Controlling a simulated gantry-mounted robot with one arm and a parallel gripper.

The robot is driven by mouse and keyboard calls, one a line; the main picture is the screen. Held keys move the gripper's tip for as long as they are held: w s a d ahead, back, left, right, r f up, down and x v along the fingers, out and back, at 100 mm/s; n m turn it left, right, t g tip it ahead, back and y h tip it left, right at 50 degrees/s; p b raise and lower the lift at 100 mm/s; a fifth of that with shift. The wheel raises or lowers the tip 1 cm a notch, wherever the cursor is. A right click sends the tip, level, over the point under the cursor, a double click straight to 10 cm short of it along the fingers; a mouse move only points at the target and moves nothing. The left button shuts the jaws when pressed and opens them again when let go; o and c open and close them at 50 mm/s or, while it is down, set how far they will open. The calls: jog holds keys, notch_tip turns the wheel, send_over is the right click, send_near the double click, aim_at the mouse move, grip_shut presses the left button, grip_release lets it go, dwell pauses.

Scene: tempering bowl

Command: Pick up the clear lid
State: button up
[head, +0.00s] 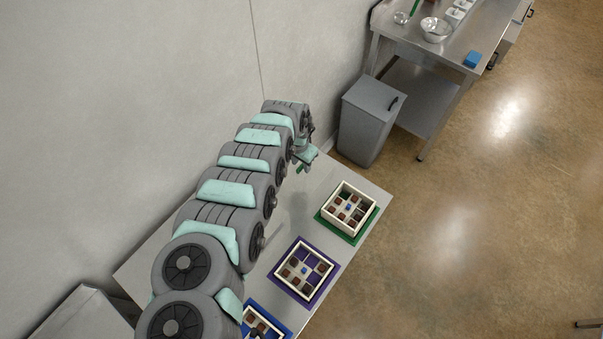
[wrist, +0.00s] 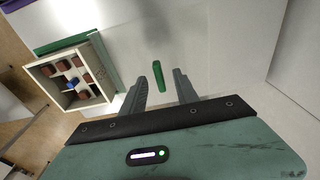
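My gripper (wrist: 160,74) is open, with its two dark fingers apart. A small green bar (wrist: 158,77) shows between and beyond the fingertips in the wrist view. It looks like a handle, but I cannot make out a clear panel around it, nor whether the fingers are level with it. In the head view my gripper (head: 306,156) hangs over the far end of the steel table, and a bit of green (head: 300,169) shows just below it.
A cream divided box of brown pieces stands on a green mat (head: 323,222), also seen in the wrist view (wrist: 65,45). Similar boxes stand on a purple mat (head: 283,283) and a blue mat (head: 258,309). A wall runs alongside; a grey bin (head: 366,120) stands beyond.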

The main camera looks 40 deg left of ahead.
grip_shut()
dwell(0.3)
dwell(1.1)
